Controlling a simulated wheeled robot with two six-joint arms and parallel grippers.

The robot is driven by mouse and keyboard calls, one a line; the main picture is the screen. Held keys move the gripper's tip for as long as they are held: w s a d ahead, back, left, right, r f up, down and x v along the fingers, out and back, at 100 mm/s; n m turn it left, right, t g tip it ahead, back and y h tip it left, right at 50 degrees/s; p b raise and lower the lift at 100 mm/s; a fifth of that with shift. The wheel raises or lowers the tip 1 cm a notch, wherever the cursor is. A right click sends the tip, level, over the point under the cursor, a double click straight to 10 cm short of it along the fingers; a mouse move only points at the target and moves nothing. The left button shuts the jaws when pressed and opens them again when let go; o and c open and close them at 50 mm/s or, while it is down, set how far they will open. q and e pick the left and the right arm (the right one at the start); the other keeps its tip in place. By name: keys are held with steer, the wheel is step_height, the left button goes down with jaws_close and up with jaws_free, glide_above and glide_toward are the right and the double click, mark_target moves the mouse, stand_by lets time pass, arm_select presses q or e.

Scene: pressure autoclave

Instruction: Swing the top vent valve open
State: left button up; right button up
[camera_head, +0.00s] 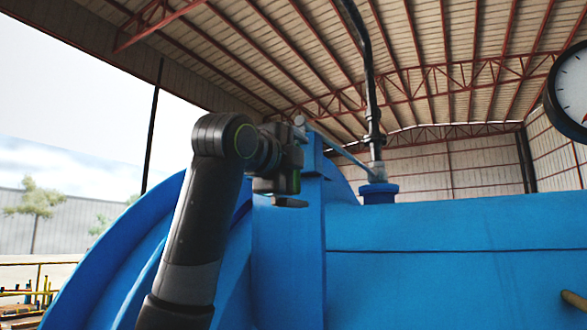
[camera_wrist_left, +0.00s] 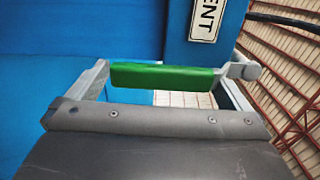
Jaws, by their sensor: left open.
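The vent valve's metal lever (camera_head: 342,153) slants from the valve fitting (camera_head: 377,172) up and left to a grey end at the top of a blue post. A green handle grip (camera_wrist_left: 162,76) lies across the left wrist view, with a grey round end (camera_wrist_left: 245,70) at its right. A bit of green shows at my gripper in the head view. My left gripper (camera_head: 292,168) is beside the post top, its fingers open. In the wrist view the fingers (camera_wrist_left: 160,92) stand at the grip's two ends; I cannot tell whether they touch it. My right gripper is not in view.
The blue vessel (camera_head: 450,270) fills the lower right, with the blue post (camera_head: 288,250) close by my arm. A dark vertical pipe (camera_head: 370,70) rises from the valve. A gauge (camera_head: 572,90) is at the far right. A VENT label (camera_wrist_left: 207,18) shows in the wrist view.

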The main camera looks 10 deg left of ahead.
arm_select(q)
steer(key=b+v, duration=0.7)
steer(key=v, duration=1)
steer(key=shift+s, duration=0.2)
